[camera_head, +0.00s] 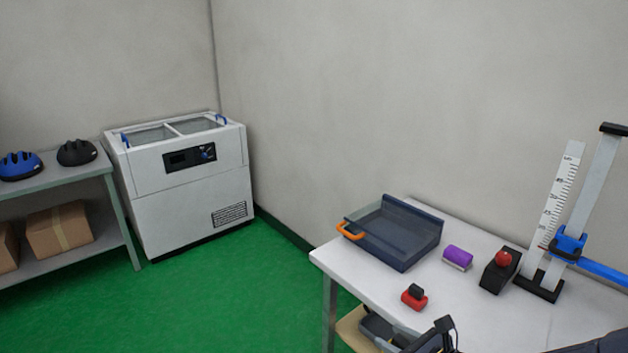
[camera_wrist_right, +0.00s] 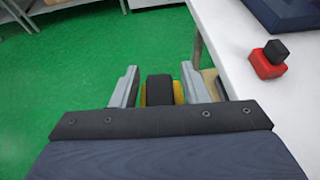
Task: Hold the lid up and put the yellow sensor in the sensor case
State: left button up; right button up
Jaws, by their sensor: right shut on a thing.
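The yellow sensor (camera_wrist_right: 178,93), with a black part, sits between the fingers of my right gripper (camera_wrist_right: 160,88). My right gripper is shut on it, beside the table's near left edge and over the green floor. In the head view my right gripper (camera_head: 388,334) is at the bottom edge, partly cut off. The sensor case (camera_head: 405,262) is a dark blue box at the table's far left corner. Its see-through lid (camera_head: 385,222) has an orange handle (camera_head: 350,231) on the left and looks down on the case. My left gripper is not in view.
On the white table (camera_head: 455,299) are a red sensor with a black top (camera_head: 414,297), a purple cylinder (camera_head: 458,256), a black box with a red button (camera_head: 500,270) and the drop tower (camera_head: 555,220). A white freezer and a shelf stand left.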

jog(key=w+d+f+m+h, duration=0.1)
jog(key=w+d+f, duration=0.1)
jog(key=f, duration=0.5)
jog(key=shift+d+t, duration=0.3)
jog(key=shift+d, duration=0.45)
